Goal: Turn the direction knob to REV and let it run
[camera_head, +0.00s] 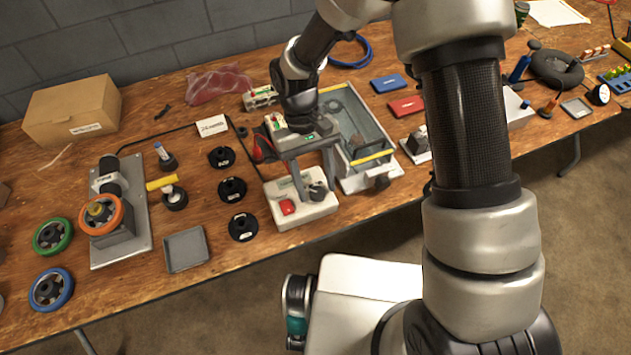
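A white control box (301,213) sits on the wooden bench near its front edge, with a red switch (287,207) at its front left. A dark round knob (318,191) stands at the right of its top. My gripper (313,186) points down over the box, its two grey fingers spread apart. The knob shows close to the right finger, and I cannot tell whether they touch. The gripper partly hides the top of the box. The knob's markings and pointer are too small to read.
A clear-topped case (384,183) with yellow strips stands close on the right of the box. Black discs (242,226) lie to the left. Further left are a grey tray (186,249) and a plate-mounted motor with an orange wheel (101,214). My arm fills the right middle.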

